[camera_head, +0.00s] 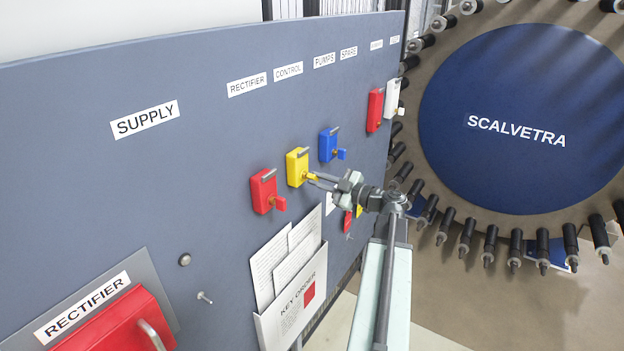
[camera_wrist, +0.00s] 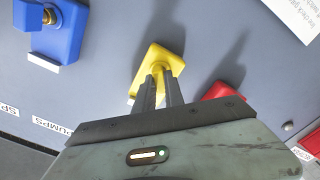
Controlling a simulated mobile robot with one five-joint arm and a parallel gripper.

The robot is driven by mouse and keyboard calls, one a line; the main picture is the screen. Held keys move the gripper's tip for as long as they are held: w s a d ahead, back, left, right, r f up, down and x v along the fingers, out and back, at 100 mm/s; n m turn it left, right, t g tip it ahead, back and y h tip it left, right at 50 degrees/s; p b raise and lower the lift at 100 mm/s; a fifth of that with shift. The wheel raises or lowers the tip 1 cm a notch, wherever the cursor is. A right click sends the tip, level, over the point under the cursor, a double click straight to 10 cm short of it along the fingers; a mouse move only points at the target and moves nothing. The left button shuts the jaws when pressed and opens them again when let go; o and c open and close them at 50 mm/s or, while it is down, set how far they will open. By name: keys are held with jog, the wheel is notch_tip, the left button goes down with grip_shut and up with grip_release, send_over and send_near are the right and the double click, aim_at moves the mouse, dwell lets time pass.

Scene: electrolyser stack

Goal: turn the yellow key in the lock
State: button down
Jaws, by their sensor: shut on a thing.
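The yellow lock (camera_head: 296,168) is a small upright box on the blue-grey panel. Its yellow key (camera_head: 311,177) sticks out of its front. My gripper (camera_head: 315,180) reaches in from the right and is shut on the key. In the wrist view the two dark fingers (camera_wrist: 159,88) stand close together in front of the yellow lock (camera_wrist: 148,58), with the key (camera_wrist: 161,66) between their tips. The fingers hide part of the key, and how far it is turned cannot be told.
A red lock (camera_head: 263,191) with a red key stands left of the yellow one, a blue lock (camera_head: 329,145) with its key to the right. Farther right are red (camera_head: 375,110) and white (camera_head: 393,99) locks. A paper holder (camera_head: 292,303) juts out below.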

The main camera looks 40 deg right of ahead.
jog(key=shift+n, duration=1)
jog(key=n, duration=0.3)
jog(key=c, duration=1.3)
grip_release()
jog(key=shift+c, duration=0.2)
jog(key=v, duration=0.7)
jog(key=shift+s, duration=0.35)
jog(key=shift+d, duration=0.1)
